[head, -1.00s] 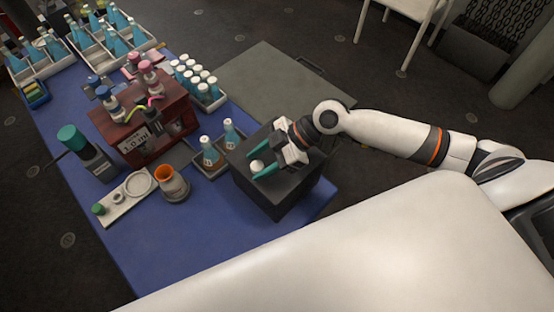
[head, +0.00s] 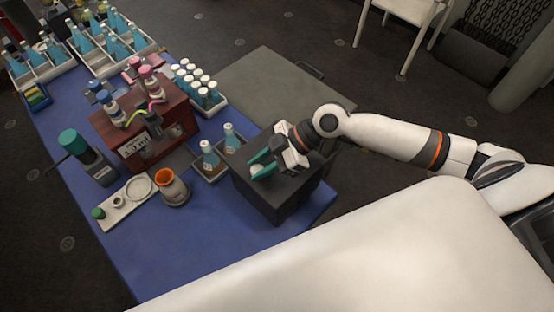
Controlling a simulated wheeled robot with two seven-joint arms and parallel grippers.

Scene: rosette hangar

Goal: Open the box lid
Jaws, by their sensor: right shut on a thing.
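A dark grey box (head: 273,204) stands near the right edge of the blue table. A small white knob (head: 257,169) shows on its top, partly covered by the fingers. My right gripper (head: 262,164), with green fingertips, is at the top of the box and shut on the knob. The lid seems to lie flat on the box; I cannot make out a gap under it. My left gripper is not in view.
Two bottles (head: 210,158) in a tray stand close left of the box. The front of the blue table (head: 190,250) is clear.

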